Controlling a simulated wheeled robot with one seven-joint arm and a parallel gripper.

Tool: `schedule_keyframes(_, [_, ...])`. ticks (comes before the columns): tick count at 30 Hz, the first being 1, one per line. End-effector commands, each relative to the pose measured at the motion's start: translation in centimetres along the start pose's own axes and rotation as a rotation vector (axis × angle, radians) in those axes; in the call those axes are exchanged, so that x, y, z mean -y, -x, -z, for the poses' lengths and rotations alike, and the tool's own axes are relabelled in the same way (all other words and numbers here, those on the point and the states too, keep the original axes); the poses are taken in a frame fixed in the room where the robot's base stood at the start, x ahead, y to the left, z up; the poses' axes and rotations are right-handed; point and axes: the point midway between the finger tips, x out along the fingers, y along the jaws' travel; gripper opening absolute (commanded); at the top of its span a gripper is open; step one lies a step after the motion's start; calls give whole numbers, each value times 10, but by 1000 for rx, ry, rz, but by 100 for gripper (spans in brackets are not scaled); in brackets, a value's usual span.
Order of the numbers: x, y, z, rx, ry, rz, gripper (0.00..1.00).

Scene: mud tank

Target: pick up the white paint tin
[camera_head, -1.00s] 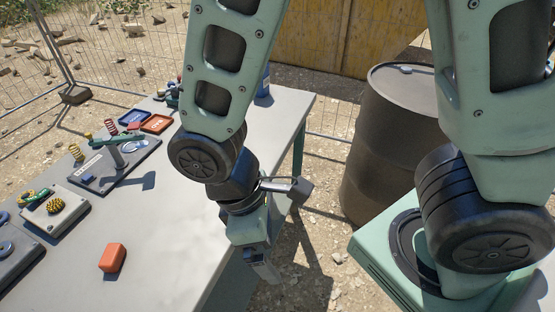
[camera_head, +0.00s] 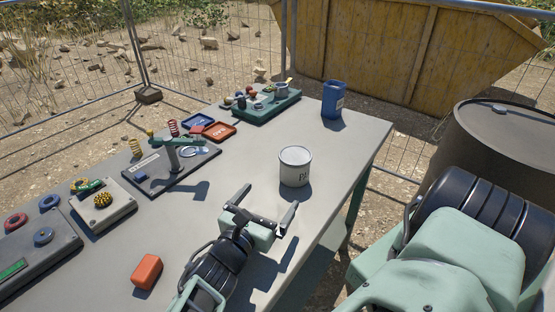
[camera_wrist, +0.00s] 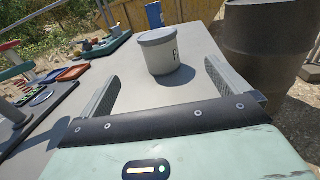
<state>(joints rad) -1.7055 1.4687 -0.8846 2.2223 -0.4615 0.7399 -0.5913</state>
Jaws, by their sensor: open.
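The white paint tin (camera_head: 295,167) stands upright on the grey table, near its right edge, with dark lettering on its side. In the wrist view the tin (camera_wrist: 160,54) is straight ahead, beyond the fingertips and between their lines. My gripper (camera_head: 267,201) is open and empty, low over the table on the near side of the tin. A gap remains between the fingertips and the tin. In the wrist view both fingers of my gripper (camera_wrist: 162,80) show, spread wide.
A blue container (camera_head: 333,100) stands behind the tin at the table's far end. A green tray (camera_head: 262,108) with small items lies at the back. An orange block (camera_head: 146,271) lies front left. A dark stand (camera_head: 172,168) is to the left. A rusty drum (camera_head: 500,140) stands off the table.

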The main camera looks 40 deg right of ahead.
Motion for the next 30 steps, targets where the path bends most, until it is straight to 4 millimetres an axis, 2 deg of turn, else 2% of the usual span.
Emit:
schedule_keyframes(15, [0, -99, -4, 9, 3, 1, 100])
schedule_keyframes(25, [-2, -126, -4, 5, 1, -1, 100])
schedule_keyframes(30, [-5, -152, -8, 6, 3, 1, 100])
